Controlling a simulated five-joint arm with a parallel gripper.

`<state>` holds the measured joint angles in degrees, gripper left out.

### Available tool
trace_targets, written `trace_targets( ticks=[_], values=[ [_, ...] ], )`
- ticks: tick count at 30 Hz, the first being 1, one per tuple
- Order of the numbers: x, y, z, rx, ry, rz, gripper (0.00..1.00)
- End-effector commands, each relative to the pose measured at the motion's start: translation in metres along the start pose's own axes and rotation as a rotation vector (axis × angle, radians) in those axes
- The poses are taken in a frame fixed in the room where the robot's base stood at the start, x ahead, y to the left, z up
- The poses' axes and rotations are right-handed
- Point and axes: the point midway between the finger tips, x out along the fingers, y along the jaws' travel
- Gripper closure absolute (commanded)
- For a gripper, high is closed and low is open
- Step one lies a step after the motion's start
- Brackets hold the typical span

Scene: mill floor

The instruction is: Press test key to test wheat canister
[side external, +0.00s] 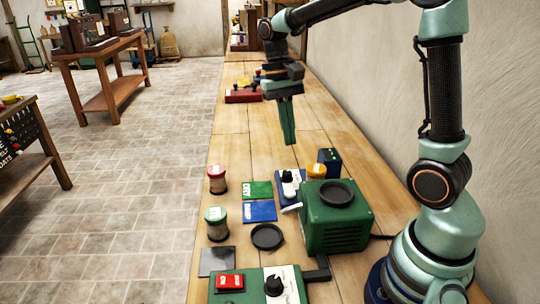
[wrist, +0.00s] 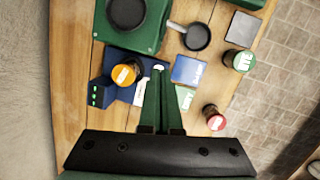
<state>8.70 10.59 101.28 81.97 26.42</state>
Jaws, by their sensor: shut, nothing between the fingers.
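My gripper (side external: 289,142) is shut and empty, its green fingers pointing down above the bench, beyond the blue-and-white device. In the wrist view, its fingertips (wrist: 158,78) overlap that device. Three lidded canisters stand upright: red-lidded (side external: 217,180), green-lidded (side external: 216,224) and yellow-lidded (side external: 316,171). I cannot read which is wheat. The blue-and-white device (side external: 286,186) carries a black knob and small white parts. A green-and-white unit (side external: 255,290) at the front has a red key (side external: 230,281) and a black knob. I cannot tell which control is the test key.
A green machine (side external: 335,232) with a round black top stands at right. Beside it lie a black dish (side external: 267,237), a green card (side external: 257,190), a blue card (side external: 260,211) and a dark square plate (side external: 217,261). A dark blue box (side external: 329,160) stands behind.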

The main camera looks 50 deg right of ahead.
Motion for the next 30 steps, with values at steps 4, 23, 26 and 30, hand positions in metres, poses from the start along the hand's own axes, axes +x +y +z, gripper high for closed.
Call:
trace_targets(
  ticks=[4,23,26,30],
  values=[
    [0.015,0.002,-0.017,0.101,-0.115,0.053,1.0],
    [0.056,0.012,-0.047,0.33,-0.361,0.197,1.0],
    [0.055,0.012,-0.047,0.33,-0.361,0.197,1.0],
    [0.055,0.012,-0.047,0.329,-0.36,0.196,1.0]
  ],
)
